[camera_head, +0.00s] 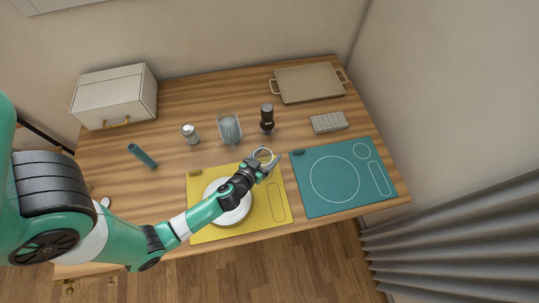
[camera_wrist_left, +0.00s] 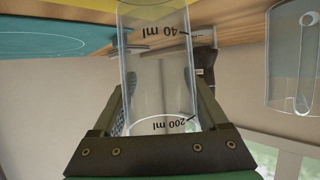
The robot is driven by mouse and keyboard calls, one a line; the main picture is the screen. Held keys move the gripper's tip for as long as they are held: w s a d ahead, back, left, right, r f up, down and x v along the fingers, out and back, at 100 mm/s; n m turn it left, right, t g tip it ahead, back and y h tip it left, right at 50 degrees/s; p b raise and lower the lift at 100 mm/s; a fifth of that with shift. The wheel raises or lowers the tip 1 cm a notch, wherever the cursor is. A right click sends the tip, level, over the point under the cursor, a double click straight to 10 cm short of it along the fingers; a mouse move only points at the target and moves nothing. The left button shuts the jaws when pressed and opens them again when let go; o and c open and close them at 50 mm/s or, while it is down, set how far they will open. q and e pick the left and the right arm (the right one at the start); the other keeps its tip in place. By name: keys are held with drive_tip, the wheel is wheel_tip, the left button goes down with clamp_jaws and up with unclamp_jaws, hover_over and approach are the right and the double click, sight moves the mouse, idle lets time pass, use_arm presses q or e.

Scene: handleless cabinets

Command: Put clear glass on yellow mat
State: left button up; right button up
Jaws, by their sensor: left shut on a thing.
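The clear glass (camera_head: 263,154) is in my left gripper (camera_head: 262,165), at the far edge of the yellow mat (camera_head: 276,216). In the left wrist view the glass (camera_wrist_left: 158,70) stands between the two fingers and carries ml markings. The gripper is shut on its sides. The picture there is upside down, and a strip of yellow shows at its top edge. I cannot tell whether the glass touches the mat or hangs above it. A white plate (camera_head: 236,217) lies on the mat, partly hidden by my left arm. My right gripper is not in view.
A teal mat (camera_head: 330,205) lies to the right. A clear container (camera_head: 230,129), a shaker (camera_head: 190,133) and a dark grinder (camera_head: 267,118) stand behind. A tray (camera_head: 309,84), a grey block (camera_head: 329,122), a white box (camera_head: 115,96) and a teal cylinder (camera_head: 142,155) are farther around.

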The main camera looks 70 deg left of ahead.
use_arm(q)
drive_tip(key=shift+f, duration=0.85)
drive_tip(key=shift+s+d+r, duration=0.15)
drive_tip(key=shift+s+d, duration=0.05)
drive_tip(key=shift+w+a+f, duration=0.1)
drive_tip(key=shift+f, duration=0.1)
drive_tip(key=o, duration=1.5)
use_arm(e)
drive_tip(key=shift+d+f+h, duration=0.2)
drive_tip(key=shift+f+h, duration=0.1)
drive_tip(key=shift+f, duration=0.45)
use_arm(q)
drive_tip(key=shift+r, duration=0.1)
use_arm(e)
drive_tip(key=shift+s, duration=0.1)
use_arm(q)
drive_tip(key=shift+r, duration=0.25)
drive_tip(key=v, duration=1.2)
drive_tip(key=shift+b, duration=0.4)
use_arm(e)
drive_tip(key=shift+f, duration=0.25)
